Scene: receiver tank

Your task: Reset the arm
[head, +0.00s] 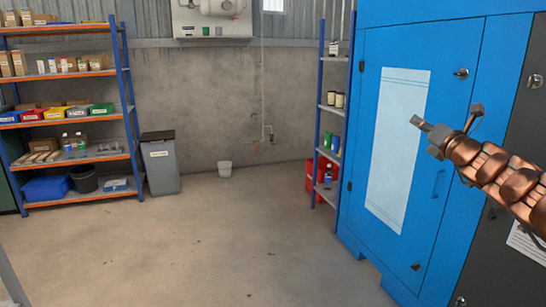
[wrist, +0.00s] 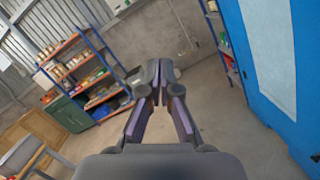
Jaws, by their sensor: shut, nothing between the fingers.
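My copper-coloured arm reaches in from the right edge in the head view, raised in front of the blue cabinet. My gripper (head: 416,121) is at its end, pointing left and a little up, apart from the cabinet door. In the wrist view my gripper (wrist: 160,70) is shut, with its fingertips together and nothing between them. Beyond the fingertips are the grey wall and the concrete floor.
The blue cabinet (head: 362,130) stands close on the right. Blue-and-orange shelving (head: 70,75) stands at the left, with a grey bin (head: 162,168) beside it. The middle floor is clear.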

